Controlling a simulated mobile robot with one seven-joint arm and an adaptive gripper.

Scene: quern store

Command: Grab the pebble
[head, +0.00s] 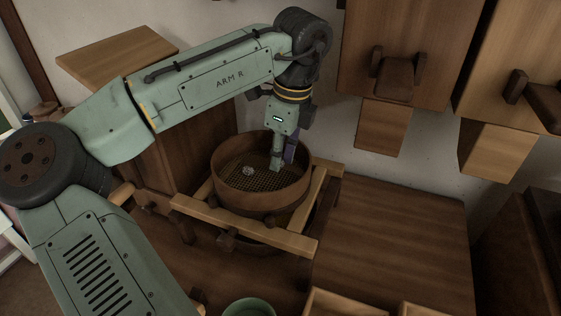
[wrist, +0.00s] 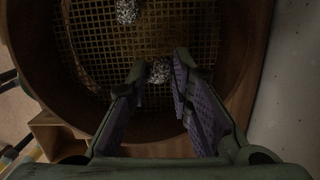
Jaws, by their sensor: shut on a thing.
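My gripper (head: 278,164) reaches down into a round wooden sieve (head: 229,191) with a mesh floor. In the wrist view my gripper (wrist: 161,66) has its fingertips shut on a speckled grey pebble (wrist: 160,72), just above or at the mesh; I cannot tell which. That pebble is hidden behind the fingers in the head view. A second speckled grey pebble (head: 248,171) lies on the mesh left of the fingers. This second pebble (wrist: 127,11) is near the top edge of the wrist view, apart from the fingers.
The sieve's tall wall surrounds my fingers closely on the right. The sieve rests on a wooden frame (head: 220,220). A green bowl (head: 250,306) stands at the bottom edge. A bare wooden top (head: 395,235) lies to the right. Wooden cupboards (head: 410,45) hang on the wall behind.

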